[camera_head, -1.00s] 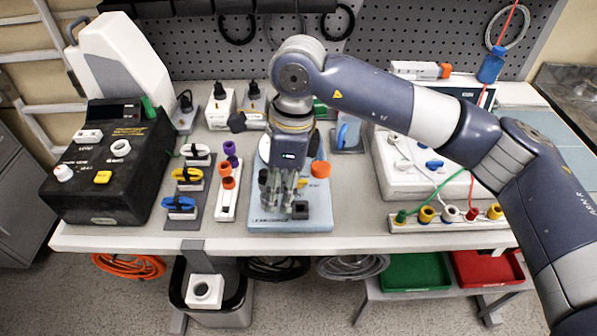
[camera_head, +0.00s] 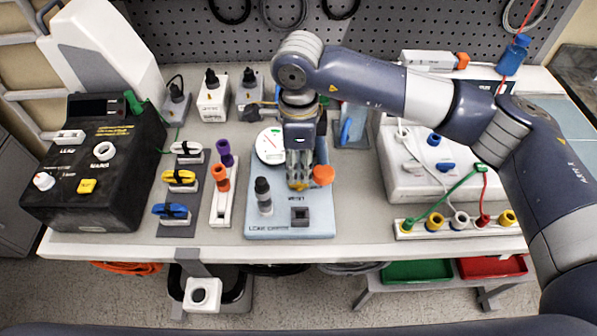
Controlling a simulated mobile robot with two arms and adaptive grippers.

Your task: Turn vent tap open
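A light-blue board (camera_head: 260,230) stands at the middle front of the bench. It carries a round white dial (camera_head: 270,145), a black-topped post (camera_head: 263,195), a dark square block (camera_head: 299,215) and an orange knob (camera_head: 323,175). Small lettering lies in front of my gripper, too blurred to read surely. My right gripper (camera_head: 298,178) points down over the board's middle, between the post and the orange knob. A yellowish part shows at its fingertips; I cannot tell whether it is the vent tap or whether the fingers grip it. My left gripper is not in view.
A black device (camera_head: 95,165) stands at left. Coloured clips (camera_head: 180,178) and a white rack (camera_head: 225,205) with purple and orange pieces sit beside the board. A white unit (camera_head: 440,180) and a strip of coloured plugs (camera_head: 455,225) are at right. The bench's front edge is clear.

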